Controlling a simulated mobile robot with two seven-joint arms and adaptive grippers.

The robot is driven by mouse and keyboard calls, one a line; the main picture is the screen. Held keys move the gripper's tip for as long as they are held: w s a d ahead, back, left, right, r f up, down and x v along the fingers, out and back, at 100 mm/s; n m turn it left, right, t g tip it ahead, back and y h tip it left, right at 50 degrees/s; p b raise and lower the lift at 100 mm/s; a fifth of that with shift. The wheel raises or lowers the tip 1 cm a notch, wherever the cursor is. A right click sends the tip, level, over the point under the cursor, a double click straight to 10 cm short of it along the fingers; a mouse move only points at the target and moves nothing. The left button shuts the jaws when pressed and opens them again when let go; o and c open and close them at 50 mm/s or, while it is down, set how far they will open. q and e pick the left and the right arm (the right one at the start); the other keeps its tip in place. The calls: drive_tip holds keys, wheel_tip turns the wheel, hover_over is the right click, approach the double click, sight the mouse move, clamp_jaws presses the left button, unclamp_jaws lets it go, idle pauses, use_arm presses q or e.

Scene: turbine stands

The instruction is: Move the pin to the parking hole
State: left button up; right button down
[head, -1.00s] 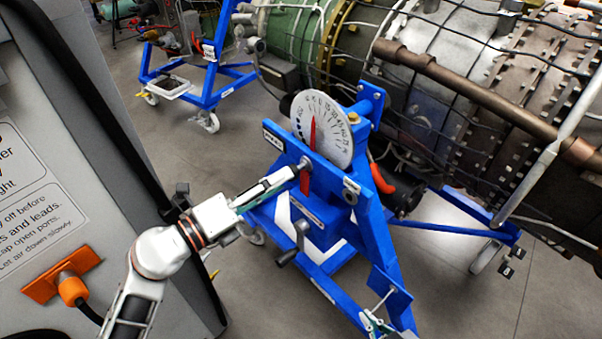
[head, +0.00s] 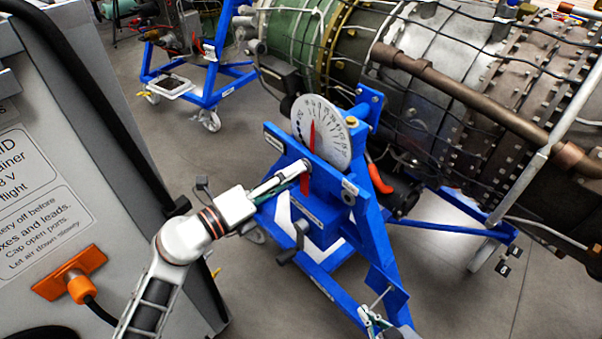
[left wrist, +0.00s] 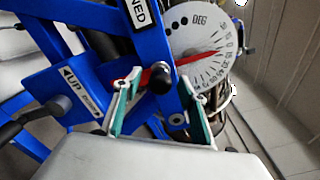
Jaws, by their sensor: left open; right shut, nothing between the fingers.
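The pin, with a dark round knob (left wrist: 160,78), sits in the blue stand's upright plate beside the white degree dial (head: 322,132). In the head view its end (head: 307,163) shows at my left gripper's tips. My left gripper (head: 302,172) is open; in the left wrist view (left wrist: 160,88) its green-padded fingers stand either side of the knob, with gaps visible. A round bushing (left wrist: 178,118), which may be the parking hole, lies beside the knob and also shows in the head view (head: 349,188). My right gripper (head: 372,314) is shut and empty at the bottom.
A crank handle (head: 292,246) sticks out below the plate. The large turbine engine (head: 440,100) fills the right behind the stand. A grey cabinet (head: 50,170) with an orange plug (head: 78,285) stands at left. Open floor lies between cabinet and far blue stand (head: 210,75).

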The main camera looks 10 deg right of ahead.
drive_tip(key=shift+w+r, duration=0.2)
drive_tip(key=shift+r, duration=0.4)
use_arm(q)
drive_tip(key=shift+p, duration=0.5)
use_arm(e)
drive_tip(key=shift+r, duration=0.2)
use_arm(q)
clamp_jaws()
use_arm(e)
drive_tip(key=shift+r, duration=0.1)
